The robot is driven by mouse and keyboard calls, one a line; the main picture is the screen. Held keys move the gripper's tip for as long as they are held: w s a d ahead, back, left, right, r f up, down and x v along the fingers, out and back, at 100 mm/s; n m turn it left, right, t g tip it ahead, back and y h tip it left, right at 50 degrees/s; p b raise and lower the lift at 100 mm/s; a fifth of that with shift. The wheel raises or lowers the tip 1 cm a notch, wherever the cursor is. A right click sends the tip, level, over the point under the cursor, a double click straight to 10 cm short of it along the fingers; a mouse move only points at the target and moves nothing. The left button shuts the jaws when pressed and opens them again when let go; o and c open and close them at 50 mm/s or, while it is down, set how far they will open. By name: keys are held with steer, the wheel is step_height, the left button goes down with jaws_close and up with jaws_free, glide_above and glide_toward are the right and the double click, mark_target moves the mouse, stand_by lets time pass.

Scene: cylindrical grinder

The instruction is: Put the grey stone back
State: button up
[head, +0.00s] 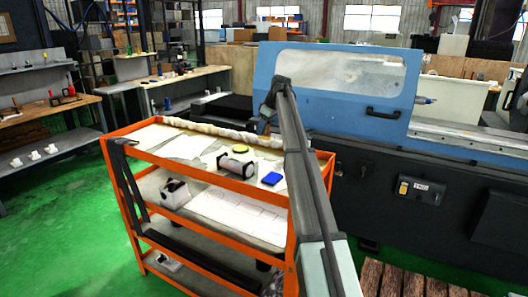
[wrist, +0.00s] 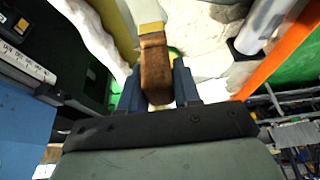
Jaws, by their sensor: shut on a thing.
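My gripper (wrist: 155,85) is shut on the brown, wood-like part of a bar-shaped thing (wrist: 156,65) in the wrist view. The bar has a yellow band and a pale grey far part (wrist: 145,12) running off the top edge. I cannot tell whether this bar is the grey stone. In the head view my gripper (head: 264,118) hangs over the back edge of the orange trolley (head: 190,165), near the white rolled cloth; what it holds is too small to make out there. No other clear grey stone shows on the trolley.
The blue grinder (head: 335,90) stands close behind.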

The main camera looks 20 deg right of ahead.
mark_target(269, 132)
steer(key=shift+f, duration=4.35)
steer(key=shift+f, duration=0.1)
steer(key=o, duration=1)
steer(key=v, duration=1.2)
